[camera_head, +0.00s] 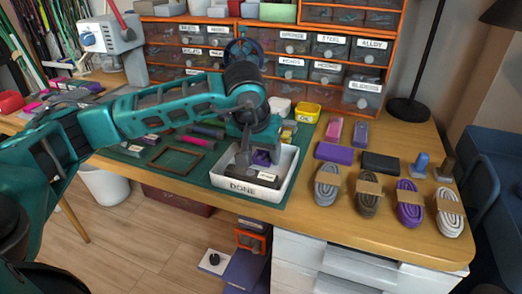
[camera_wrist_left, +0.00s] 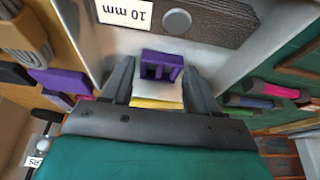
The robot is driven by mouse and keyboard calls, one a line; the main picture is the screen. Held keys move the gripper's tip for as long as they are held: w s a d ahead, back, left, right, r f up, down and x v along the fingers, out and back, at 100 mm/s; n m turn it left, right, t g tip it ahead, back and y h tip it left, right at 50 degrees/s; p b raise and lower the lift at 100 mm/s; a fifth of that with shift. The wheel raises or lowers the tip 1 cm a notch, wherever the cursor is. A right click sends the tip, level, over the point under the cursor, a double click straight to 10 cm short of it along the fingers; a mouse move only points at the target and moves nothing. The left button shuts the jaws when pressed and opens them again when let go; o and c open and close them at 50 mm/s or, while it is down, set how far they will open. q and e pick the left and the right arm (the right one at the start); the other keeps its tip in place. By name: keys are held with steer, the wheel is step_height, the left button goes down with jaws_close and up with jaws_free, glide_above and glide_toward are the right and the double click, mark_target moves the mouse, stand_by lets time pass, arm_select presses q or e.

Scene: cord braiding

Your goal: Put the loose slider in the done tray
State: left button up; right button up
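The loose slider, a small purple piece with slots (camera_head: 262,158), is inside the white done tray (camera_head: 238,187). It also shows in the left wrist view (camera_wrist_left: 161,65), between the fingertips. My left gripper (camera_head: 256,163) reaches down into the tray over the slider. In the left wrist view its two fingers (camera_wrist_left: 160,75) stand apart, one on each side of the slider, with a gap visible at least on the left. Whether the slider rests fully on the tray floor is hard to tell. My right gripper is not in view.
A dark strip labelled 10 mm (camera_wrist_left: 190,18) also lies in the tray. A green mat with a brown frame (camera_head: 176,160) is to the left. Cord bundles (camera_head: 327,185) and purple and black blocks (camera_head: 334,152) lie to the right. Drawers (camera_head: 290,48) stand behind.

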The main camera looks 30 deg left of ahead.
arm_select(q)
steer(key=shift+o, duration=1.4)
steer(key=shift+r, duration=0.1)
steer(key=p+v, duration=0.3)
steer(key=v, duration=0.9)
steer(key=shift+s+r+p, duration=0.3)
steer(key=shift+p, duration=0.05)
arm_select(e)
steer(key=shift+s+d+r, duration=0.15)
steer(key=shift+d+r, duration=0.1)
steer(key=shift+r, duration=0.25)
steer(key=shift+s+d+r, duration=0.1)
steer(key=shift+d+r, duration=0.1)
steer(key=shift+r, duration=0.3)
arm_select(q)
steer(key=shift+d, duration=0.1)
